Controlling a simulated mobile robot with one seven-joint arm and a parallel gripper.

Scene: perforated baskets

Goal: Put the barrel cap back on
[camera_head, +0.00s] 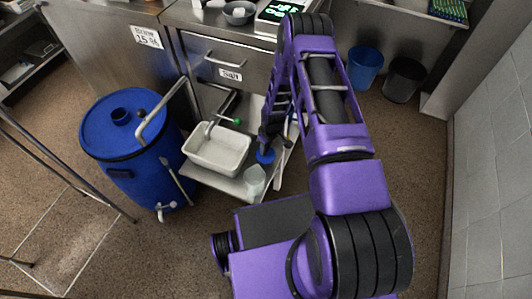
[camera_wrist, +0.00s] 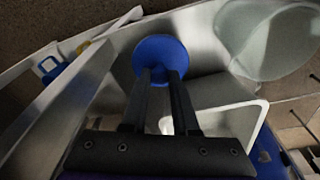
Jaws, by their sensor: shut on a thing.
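A round blue cap (camera_wrist: 160,52) is between the tips of my gripper's (camera_wrist: 160,82) two dark fingers, which are shut on it. In the head view, the blue cap (camera_head: 265,157) shows just below my gripper (camera_head: 266,143), over the metal shelf at the cabinet. The blue barrel (camera_head: 135,165) stands upright on the floor to the left, apart from my gripper. Its round neck (camera_head: 121,116) stands up from the lid and looks uncovered and dark inside. My arm hides part of the cabinet and shelf.
Blue and black bins (camera_head: 364,66) (camera_head: 404,80) stand at the back right. Floor on the right is clear.

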